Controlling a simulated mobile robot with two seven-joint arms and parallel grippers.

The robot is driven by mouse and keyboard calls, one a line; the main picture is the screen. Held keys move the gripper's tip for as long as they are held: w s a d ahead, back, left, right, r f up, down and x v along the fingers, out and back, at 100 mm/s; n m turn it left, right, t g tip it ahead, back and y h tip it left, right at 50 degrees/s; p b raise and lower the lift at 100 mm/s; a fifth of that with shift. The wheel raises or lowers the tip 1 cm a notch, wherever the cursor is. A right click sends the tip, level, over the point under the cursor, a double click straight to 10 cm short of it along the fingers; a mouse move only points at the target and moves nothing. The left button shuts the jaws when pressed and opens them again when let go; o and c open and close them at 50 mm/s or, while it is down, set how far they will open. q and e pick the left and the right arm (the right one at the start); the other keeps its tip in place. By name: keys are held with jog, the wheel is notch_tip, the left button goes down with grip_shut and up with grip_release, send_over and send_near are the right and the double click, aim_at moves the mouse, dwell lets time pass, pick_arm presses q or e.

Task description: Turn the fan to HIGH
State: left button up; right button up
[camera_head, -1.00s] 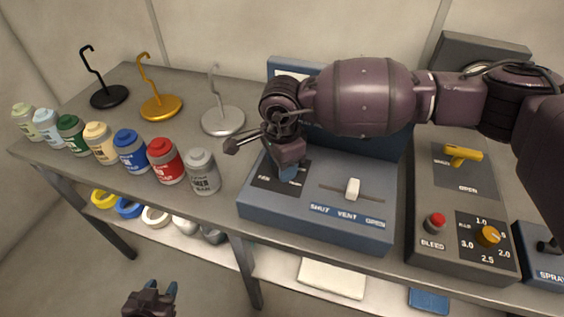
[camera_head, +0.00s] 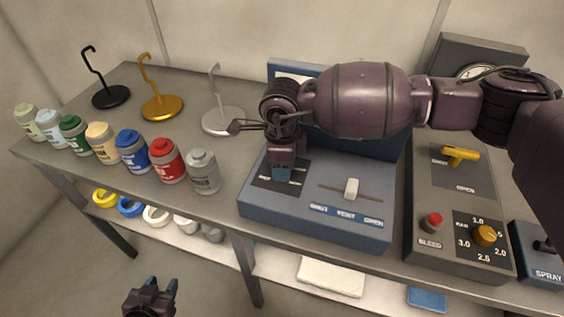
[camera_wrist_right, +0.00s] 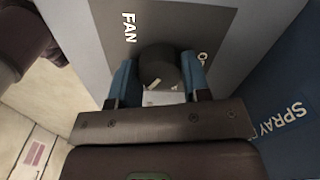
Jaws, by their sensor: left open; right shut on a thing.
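The fan control is a dark round knob (camera_wrist_right: 162,66) on a dark plate (camera_wrist_right: 205,25) marked FAN, seen in the right wrist view. A pale mark shows on the knob's near side; which setting it points to I cannot tell. My right gripper (camera_wrist_right: 158,82) is shut on the knob, one blue finger on each side. In the head view this gripper (camera_head: 282,174) points down at the left part of the blue control box (camera_head: 310,222), hiding the knob. My left gripper (camera_head: 152,290) is open and empty, low in front of the table.
A white slider (camera_head: 351,188) marked SHUT, VENT, OPEN sits right of the gripper. A grey box (camera_head: 425,200) with a yellow lever, red button and orange dial stands further right. Several paint cans (camera_head: 131,152) and three hook stands (camera_head: 222,121) are at left.

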dwell(0.3)
jog(key=o, duration=0.8)
jog(key=shift+o, duration=0.6)
jog(key=shift+r, duration=0.1)
notch_tip(320, 180, up, 11)
jog(key=shift+f, duration=0.2)
